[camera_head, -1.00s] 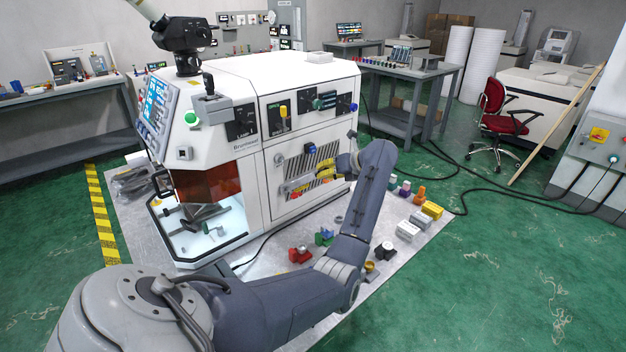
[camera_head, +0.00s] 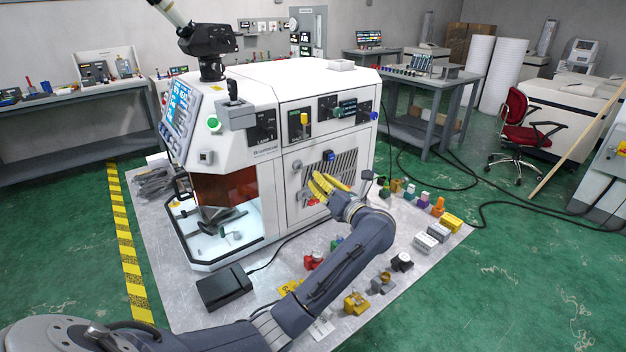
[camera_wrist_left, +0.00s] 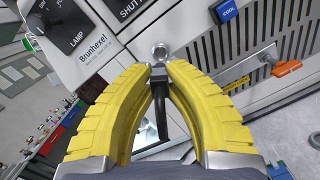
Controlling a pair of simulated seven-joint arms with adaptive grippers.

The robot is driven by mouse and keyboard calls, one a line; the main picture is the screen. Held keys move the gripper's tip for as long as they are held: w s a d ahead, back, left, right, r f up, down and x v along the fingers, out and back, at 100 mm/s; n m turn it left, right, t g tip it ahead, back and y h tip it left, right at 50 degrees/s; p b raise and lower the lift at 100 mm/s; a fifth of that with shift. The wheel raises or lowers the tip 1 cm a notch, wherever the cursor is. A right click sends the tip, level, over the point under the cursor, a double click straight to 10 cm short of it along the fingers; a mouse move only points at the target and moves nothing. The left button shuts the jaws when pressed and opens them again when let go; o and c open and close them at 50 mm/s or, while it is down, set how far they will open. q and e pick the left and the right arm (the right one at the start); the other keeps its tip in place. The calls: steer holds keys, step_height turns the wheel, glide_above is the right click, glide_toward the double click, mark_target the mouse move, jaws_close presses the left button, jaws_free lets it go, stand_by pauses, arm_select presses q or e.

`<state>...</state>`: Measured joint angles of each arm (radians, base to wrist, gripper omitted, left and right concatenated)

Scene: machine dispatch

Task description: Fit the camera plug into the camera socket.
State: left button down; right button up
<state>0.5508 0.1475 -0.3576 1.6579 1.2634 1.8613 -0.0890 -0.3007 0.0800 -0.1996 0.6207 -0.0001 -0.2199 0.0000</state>
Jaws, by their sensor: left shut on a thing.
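My left gripper (camera_wrist_left: 158,68) has curved yellow fingers, shut on the black camera plug (camera_wrist_left: 159,98) in the left wrist view. The plug's dark head is between the fingertips and its shaft extends back between the fingers. A round metal socket (camera_wrist_left: 160,52), seemingly the camera socket, is on the white machine panel just beyond the fingertips. A gap between plug and socket cannot be judged. In the head view the left gripper (camera_head: 322,183) is in front of the machine's side, and the socket (camera_head: 297,165) shows to its upper left. The plug cannot be made out there. My right gripper is out of view.
The white machine (camera_head: 240,110) has a vent grille and a blue COOL switch (camera_wrist_left: 228,10) near the gripper. An orange-tipped lever (camera_wrist_left: 287,68) sticks out at the right. A black box (camera_head: 224,287) and several small coloured parts lie on the floor plate (camera_head: 190,312).

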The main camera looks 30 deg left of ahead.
mark_target(310, 175)
arm_select(q)
steer(key=shift+a, duration=0.1)
stand_by(0.3)
steer(key=shift+f+x, duration=0.2)
steer(key=shift+x, duration=2)
steer(key=shift+x, duration=1.15)
stand_by(0.3)
steer(key=c, duration=0.9)
jaws_free()
steer(key=shift+s+f, duration=0.1)
steer(key=shift+f, duration=0.05)
steer(key=shift+r+v, duration=0.15)
steer(key=shift+v, duration=1.3)
steer(key=shift+r+v, duration=0.1)
steer(key=shift+v, duration=1.35)
